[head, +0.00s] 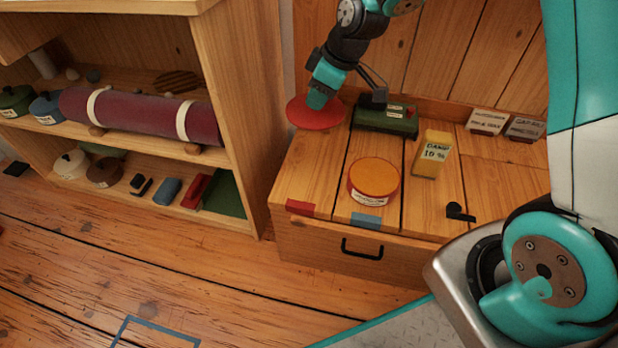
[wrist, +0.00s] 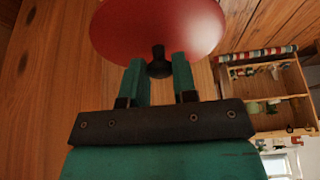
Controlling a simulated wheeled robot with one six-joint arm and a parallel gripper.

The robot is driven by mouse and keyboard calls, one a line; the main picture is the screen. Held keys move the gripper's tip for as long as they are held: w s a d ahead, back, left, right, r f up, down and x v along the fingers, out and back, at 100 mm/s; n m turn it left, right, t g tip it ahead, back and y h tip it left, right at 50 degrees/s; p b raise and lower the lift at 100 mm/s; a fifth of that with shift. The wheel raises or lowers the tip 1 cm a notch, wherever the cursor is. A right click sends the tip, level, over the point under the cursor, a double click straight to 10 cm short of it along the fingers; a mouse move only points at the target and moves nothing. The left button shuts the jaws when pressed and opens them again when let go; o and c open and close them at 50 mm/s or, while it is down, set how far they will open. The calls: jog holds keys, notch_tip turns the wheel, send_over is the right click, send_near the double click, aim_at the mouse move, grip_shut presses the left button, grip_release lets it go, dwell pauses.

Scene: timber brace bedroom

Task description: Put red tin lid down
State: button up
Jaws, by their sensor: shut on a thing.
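The red tin lid (head: 314,113) is a flat red disc over the back left part of the wooden chest top. In the wrist view the lid (wrist: 160,22) has a dark knob (wrist: 159,62) between my fingertips. My gripper (head: 321,93) is shut on this knob. I cannot tell from the head view whether the lid touches the chest top or hangs just above it. A round tin (head: 372,183) with an orange top and a white label stands on the chest, in front and to the right of the lid.
On the wooden chest (head: 310,179) are a green box (head: 385,119), a yellow carton (head: 432,154), a small black piece (head: 460,212) and white-labelled blocks (head: 488,121). Red (head: 300,207) and blue (head: 365,220) patches mark its front edge. A loaded shelf (head: 240,100) stands left.

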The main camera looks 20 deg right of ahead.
jog(key=shift+s+a+r+n, duration=0.15)
jog(key=shift+a+r+n, duration=0.35)
jog(key=shift+n, duration=0.4)
jog(key=shift+s+a+r+n+g+y+b, duration=0.1)
jog(key=shift+s+r+n+g+y+b, duration=0.1)
jog(key=shift+n+g+y+b, duration=0.15)
notch_tip(320, 180, down, 19)
jog(key=b, duration=0.9)
jog(key=shift+s+f, duration=0.15)
jog(key=shift+f, duration=0.05)
jog(key=shift+r, duration=0.1)
jog(key=o, duration=0.9)
